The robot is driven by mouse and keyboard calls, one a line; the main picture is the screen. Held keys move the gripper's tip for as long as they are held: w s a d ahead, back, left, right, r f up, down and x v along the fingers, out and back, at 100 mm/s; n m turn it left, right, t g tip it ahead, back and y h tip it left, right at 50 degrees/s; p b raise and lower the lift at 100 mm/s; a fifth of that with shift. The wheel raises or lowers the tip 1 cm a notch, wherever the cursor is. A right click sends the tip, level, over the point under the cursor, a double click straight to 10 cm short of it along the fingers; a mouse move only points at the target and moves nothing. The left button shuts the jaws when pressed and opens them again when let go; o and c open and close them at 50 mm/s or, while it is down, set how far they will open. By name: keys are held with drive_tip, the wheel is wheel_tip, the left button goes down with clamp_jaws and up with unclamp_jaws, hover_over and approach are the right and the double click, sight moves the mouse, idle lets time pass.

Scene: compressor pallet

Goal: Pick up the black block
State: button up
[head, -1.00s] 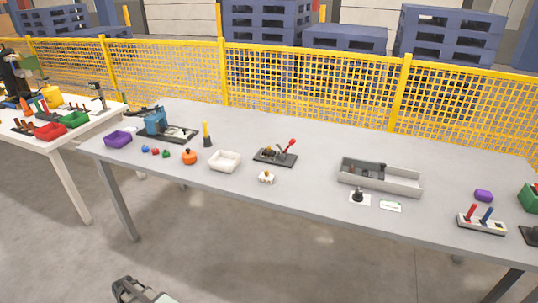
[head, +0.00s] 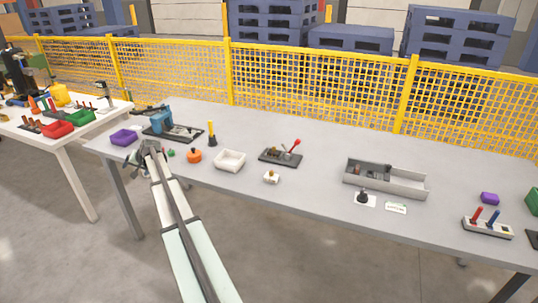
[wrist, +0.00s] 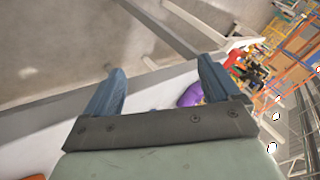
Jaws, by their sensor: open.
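I cannot make out a separate black block with certainty. Small dark pieces (head: 388,169) sit inside the grey tray (head: 410,187) right of the table's middle. A black knobbed piece (head: 363,196) stands on a white card in front of that tray. My gripper (head: 150,146) is over the left end of the grey table, next to the purple bin (head: 124,137) and far from the tray. In the wrist view my gripper (wrist: 160,85) has its two blue fingers wide apart with nothing between them. My arm and gripper hide some small coloured pieces there.
A red-lever fixture (head: 282,155) is mid-table. The table's back strip is clear before the yellow fence (head: 320,85).

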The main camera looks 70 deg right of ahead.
drive_tip(key=s+d+r+m+g+h, duration=0.15)
drive_tip(key=s+d+r, duration=0.25)
drive_tip(key=s+d, duration=0.5)
drive_tip(key=s+d+r+m+g, duration=0.1)
drive_tip(key=s+d+r+m, duration=0.4)
drive_tip(key=d, duration=0.6)
drive_tip(key=s+d+r+g+h, duration=0.1)
drive_tip(key=s+d+r, duration=0.2)
drive_tip(key=s+d, duration=0.65)
wheel_tip(320, 180, up, 3)
drive_tip(key=m+g+y, duration=0.4)
drive_tip(key=m+g, duration=0.2)
drive_tip(key=m, duration=0.3)
hover_over(274, 147)
drive_tip(key=shift+t+h, duration=0.25)
wheel_tip(274, 147, down, 14)
drive_tip(key=shift+c, duration=0.5)
